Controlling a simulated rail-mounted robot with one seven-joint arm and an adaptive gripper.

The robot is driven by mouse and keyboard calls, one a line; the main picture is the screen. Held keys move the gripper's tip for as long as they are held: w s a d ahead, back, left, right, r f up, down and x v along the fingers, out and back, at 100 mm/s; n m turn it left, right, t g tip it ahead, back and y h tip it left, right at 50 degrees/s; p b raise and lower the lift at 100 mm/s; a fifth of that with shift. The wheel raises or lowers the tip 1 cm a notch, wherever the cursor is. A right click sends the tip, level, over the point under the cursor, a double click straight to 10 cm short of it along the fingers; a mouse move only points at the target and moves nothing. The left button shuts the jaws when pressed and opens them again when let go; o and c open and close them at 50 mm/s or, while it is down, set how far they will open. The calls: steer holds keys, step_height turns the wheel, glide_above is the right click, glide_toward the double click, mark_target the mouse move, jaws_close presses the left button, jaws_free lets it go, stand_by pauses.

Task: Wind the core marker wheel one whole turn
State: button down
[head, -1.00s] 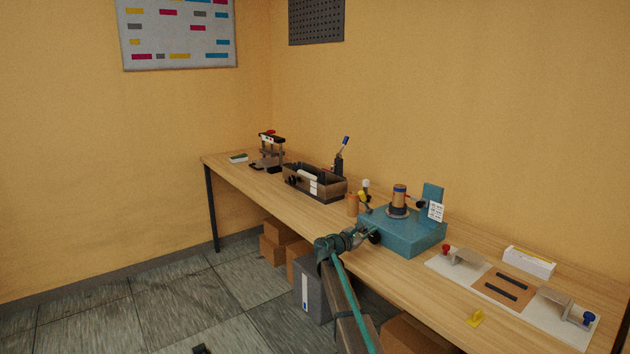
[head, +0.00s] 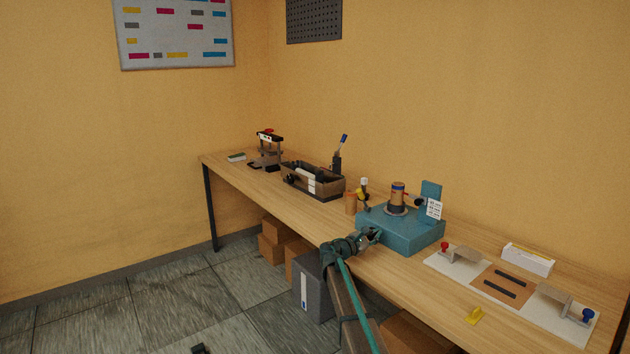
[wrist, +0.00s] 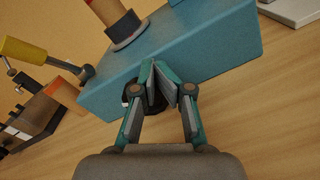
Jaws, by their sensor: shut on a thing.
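The core marker is a teal box (head: 405,236) on the bench, with a brown core (head: 398,194) upright on top; the box also fills the upper wrist view (wrist: 205,45). Its black wheel (wrist: 157,108) is on the box's near side, partly hidden behind my fingers. My gripper (head: 372,236) is at that side of the box. In the wrist view my gripper's fingertips (wrist: 163,82) are close together over the wheel, shut on it. The exact grip on the wheel is hidden in the head view.
A yellow-handled lever (wrist: 50,55) and an orange-brown cylinder (head: 351,204) stand left of the box. A dark tray (head: 313,184) is farther left. A white board with brackets (head: 445,258) lies right. Bare bench (head: 410,285) is in front of the box.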

steer(key=shift+a+f, duration=0.25)
steer(key=shift+f, duration=0.05)
steer(key=shift+s+r, duration=0.2)
steer(key=shift+s, duration=0.05)
stand_by(0.4)
steer(key=shift+s+a, duration=0.2)
steer(key=shift+s, duration=0.1)
steer(key=shift+v, duration=2.55)
steer(key=shift+d, duration=0.1)
steer(key=shift+r, duration=0.1)
